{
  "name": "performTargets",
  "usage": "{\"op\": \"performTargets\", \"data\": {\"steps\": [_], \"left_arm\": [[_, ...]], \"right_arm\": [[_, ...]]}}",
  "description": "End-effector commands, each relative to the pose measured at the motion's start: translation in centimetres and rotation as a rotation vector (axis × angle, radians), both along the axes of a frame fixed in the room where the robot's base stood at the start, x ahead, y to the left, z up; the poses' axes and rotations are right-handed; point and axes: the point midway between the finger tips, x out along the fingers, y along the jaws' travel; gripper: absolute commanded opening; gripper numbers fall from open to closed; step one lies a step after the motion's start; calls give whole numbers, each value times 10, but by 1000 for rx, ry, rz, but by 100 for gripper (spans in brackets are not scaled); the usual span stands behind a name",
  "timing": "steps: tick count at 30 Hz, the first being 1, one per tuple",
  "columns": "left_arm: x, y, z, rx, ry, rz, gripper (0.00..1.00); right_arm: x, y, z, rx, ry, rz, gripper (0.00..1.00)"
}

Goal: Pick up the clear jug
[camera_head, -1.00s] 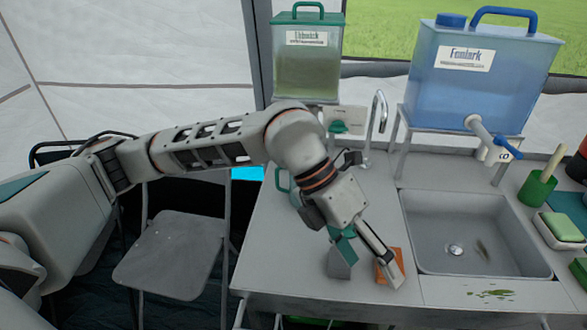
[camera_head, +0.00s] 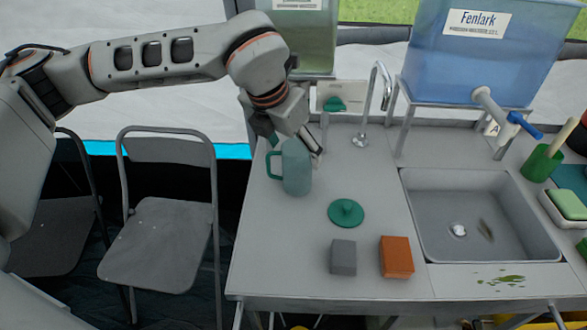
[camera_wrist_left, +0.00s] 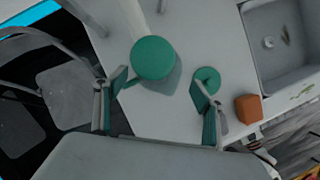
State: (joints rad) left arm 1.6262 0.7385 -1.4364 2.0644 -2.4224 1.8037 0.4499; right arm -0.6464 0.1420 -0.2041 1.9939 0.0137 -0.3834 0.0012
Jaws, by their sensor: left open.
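The clear jug (camera_head: 297,170), a translucent grey-teal one with a teal handle on its left, stands upright on the left part of the counter. In the left wrist view its round teal top (camera_wrist_left: 154,57) shows from above, with the handle pointing down-left. I cannot tell whether a finger touches the jug. My right gripper is not in view.
A teal knobbed lid (camera_head: 346,212), a grey block (camera_head: 343,257) and an orange block (camera_head: 396,256) lie right and in front of the jug. A sink (camera_head: 480,225) and a tap (camera_head: 380,95) are farther right. The counter's front left is clear; a folding chair (camera_head: 160,230) stands left.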

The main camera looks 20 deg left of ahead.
Motion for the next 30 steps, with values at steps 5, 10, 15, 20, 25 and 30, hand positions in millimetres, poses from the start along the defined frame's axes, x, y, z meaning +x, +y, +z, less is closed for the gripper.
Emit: {"op": "performTargets", "data": {"steps": [5,10,15,20,25,30], "left_arm": [[11,3,-24,0,4,1,69],[17,1,-41,0,3,0,69],[18,0,-40,-1,1,0,69],[18,0,-40,-1,1,0,38],[18,0,-40,-1,0,-1,20],[18,0,-40,0,1,-1,20]], "right_arm": [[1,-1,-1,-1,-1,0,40],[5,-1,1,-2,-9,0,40],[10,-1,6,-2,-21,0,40],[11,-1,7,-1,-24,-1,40],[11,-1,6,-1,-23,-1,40],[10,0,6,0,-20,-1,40]]}}
